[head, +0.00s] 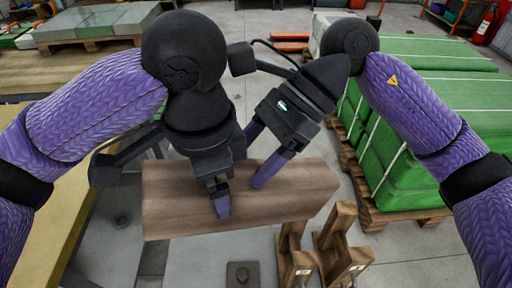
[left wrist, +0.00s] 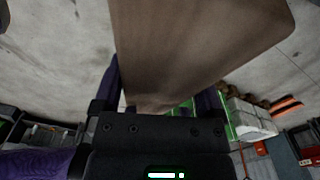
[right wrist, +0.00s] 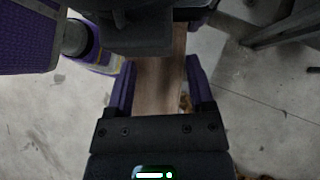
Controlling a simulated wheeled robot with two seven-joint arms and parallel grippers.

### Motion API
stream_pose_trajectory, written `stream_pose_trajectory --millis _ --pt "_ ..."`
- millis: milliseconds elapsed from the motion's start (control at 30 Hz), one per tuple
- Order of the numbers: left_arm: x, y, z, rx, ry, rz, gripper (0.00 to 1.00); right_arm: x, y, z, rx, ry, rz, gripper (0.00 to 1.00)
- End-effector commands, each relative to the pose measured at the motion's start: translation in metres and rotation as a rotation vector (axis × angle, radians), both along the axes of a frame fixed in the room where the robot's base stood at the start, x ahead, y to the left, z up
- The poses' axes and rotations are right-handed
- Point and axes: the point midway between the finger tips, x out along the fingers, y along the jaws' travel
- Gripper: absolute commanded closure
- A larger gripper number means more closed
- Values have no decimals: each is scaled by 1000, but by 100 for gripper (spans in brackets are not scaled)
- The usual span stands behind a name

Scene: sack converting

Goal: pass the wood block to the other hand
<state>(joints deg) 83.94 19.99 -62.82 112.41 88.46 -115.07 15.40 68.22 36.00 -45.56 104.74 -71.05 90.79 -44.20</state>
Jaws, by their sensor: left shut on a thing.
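The wood block (head: 300,190) is a long brown plank held up off the floor, lying nearly level across the head view. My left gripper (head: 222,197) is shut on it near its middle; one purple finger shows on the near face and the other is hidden. The block (left wrist: 200,45) also fills the space between the left fingers in the left wrist view. My right gripper (head: 262,155) is at the block's upper edge, just right of the left one. In the right wrist view its fingers (right wrist: 160,88) stand open on both sides of the block (right wrist: 158,85), with a gap at the right finger.
Wooden upright stands (head: 342,250) are close below the block's right end. Green stacks (head: 398,160) on pallets stand at the right. A yellow-edged bench (head: 50,215) is at the left, with glass-like sheets (head: 95,22) behind.

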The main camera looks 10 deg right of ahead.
Motion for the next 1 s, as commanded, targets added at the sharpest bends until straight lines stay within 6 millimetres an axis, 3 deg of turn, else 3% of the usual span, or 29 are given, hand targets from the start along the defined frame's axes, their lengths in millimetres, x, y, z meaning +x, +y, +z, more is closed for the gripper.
stream_pose_trajectory --millis 33,133,167,667,1000 --pt "1 -1 2 -7 -8 4 100 -1 0 -1 -3 4 5 23" --pt "1 -1 2 -5 -7 2 100 -1 0 -1 -3 3 2 2" --pt "1 -1 2 -6 -6 1 100 0 0 -1 -3 3 2 0" --pt "-1 0 0 0 -1 -6 100 4 -5 5 -1 -5 -8 0" --pt "-1 0 0 1 0 -7 100 23 -58 62 0 -6 -13 0"
